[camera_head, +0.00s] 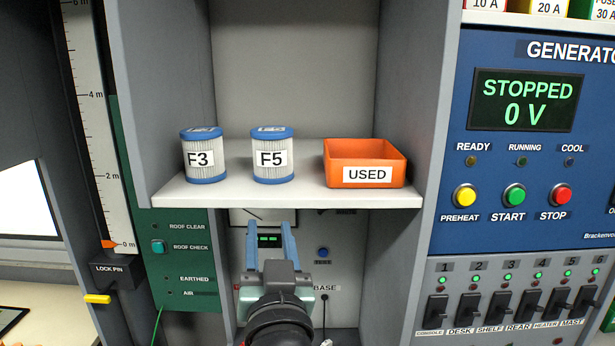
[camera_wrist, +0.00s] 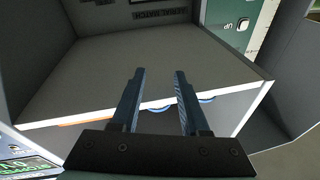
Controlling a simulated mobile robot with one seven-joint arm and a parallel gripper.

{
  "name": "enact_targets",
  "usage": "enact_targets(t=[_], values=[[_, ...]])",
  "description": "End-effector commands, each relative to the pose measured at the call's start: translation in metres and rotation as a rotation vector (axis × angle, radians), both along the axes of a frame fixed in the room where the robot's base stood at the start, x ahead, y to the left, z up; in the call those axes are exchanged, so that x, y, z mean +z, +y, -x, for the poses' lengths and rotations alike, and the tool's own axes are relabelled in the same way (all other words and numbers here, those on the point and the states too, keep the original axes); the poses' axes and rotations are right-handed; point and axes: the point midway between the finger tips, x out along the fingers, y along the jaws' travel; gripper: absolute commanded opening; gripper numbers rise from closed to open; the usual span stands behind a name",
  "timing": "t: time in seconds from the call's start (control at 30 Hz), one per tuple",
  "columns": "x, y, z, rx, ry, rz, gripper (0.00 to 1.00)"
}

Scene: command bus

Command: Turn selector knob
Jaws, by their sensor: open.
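I cannot make out a selector knob for certain in either view. In the head view a grey panel (camera_head: 232,262) sits in the recess under the white shelf, and my arm hides much of it. It carries a small green-lit display (camera_head: 270,240), a blue button (camera_head: 322,252) and the label BASE (camera_head: 325,288). My gripper (camera_head: 268,238) is open and empty in front of this panel, below the shelf edge. In the wrist view my gripper's two blue-grey fingers (camera_wrist: 159,78) stand apart with nothing between them.
The shelf (camera_head: 285,196) above my gripper holds filters F3 (camera_head: 202,156) and F5 (camera_head: 272,156) and the orange USED bin (camera_head: 365,162). Cabinet walls bound the recess on both sides. The generator panel (camera_head: 470,225) and toggle switches (camera_head: 530,302) are at right, the green roof panel (camera_head: 183,262) left.

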Motion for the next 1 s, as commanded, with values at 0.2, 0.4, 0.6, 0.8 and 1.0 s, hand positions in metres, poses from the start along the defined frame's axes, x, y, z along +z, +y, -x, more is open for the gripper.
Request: enact_targets(t=[0.2,0.4,0.6,0.8,1.0], values=[[0.005,-0.027,0.028,-0.081,0.124,0.127,0.45],[0.002,-0.053,0.054,-0.174,0.228,0.184,0.45],[0.064,-0.053,0.074,-0.200,-0.013,0.163,0.45],[0.138,-0.052,0.118,-0.222,-0.320,0.133,0.45],[0.191,-0.052,0.171,-0.241,-0.578,0.106,0.45]])
